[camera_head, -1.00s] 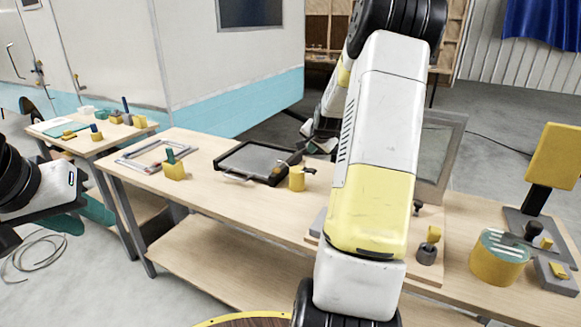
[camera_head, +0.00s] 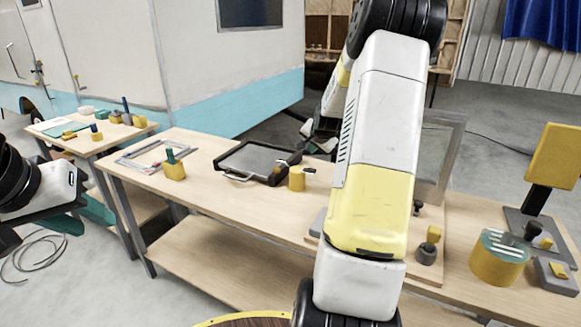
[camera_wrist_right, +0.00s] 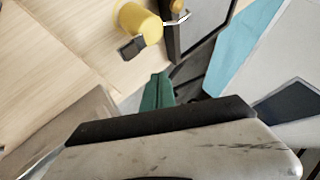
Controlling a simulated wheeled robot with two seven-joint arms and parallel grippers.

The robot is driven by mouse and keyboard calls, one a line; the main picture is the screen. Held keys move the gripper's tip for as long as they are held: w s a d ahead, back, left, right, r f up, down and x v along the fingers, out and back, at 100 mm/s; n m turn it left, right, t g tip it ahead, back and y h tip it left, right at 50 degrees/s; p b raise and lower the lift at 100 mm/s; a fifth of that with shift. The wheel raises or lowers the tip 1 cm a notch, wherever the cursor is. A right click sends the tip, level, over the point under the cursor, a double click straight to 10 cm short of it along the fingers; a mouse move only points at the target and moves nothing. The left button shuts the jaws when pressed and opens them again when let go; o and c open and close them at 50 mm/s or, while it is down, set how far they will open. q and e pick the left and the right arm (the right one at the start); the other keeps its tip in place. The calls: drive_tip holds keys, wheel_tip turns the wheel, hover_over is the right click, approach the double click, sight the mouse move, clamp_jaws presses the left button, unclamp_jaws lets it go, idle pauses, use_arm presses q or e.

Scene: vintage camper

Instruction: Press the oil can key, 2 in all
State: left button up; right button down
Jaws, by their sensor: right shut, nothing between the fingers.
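The oil can is a yellow cylinder (camera_head: 297,180) on the long wooden table, beside the dark framed tray. In the right wrist view the yellow can (camera_wrist_right: 138,22) is at the top, with a dark grey block-like key (camera_wrist_right: 131,48) on one side and a thin metal piece on the other. My right gripper (camera_head: 322,146) is partly hidden behind my right arm in the head view. Its green fingers (camera_wrist_right: 157,92) are shut and empty, apart from the can in the wrist view. My left gripper (camera_head: 92,212) is open and empty, left of the table.
A dark framed tray (camera_head: 252,162) lies next to the can. A yellow block with a green peg (camera_head: 174,170) and a light frame are farther left. My right arm covers the table's middle. A round yellow container (camera_head: 499,258) and a yellow-panelled stand (camera_head: 553,155) are at right.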

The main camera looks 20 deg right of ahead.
sight(312, 171)
idle(0.8)
wheel_tip(312, 171, up, 4)
drive_tip(key=shift+f, duration=0.1)
idle(0.4)
drive_tip(key=shift+f, duration=4.35)
drive_tip(key=shift+f, duration=0.4)
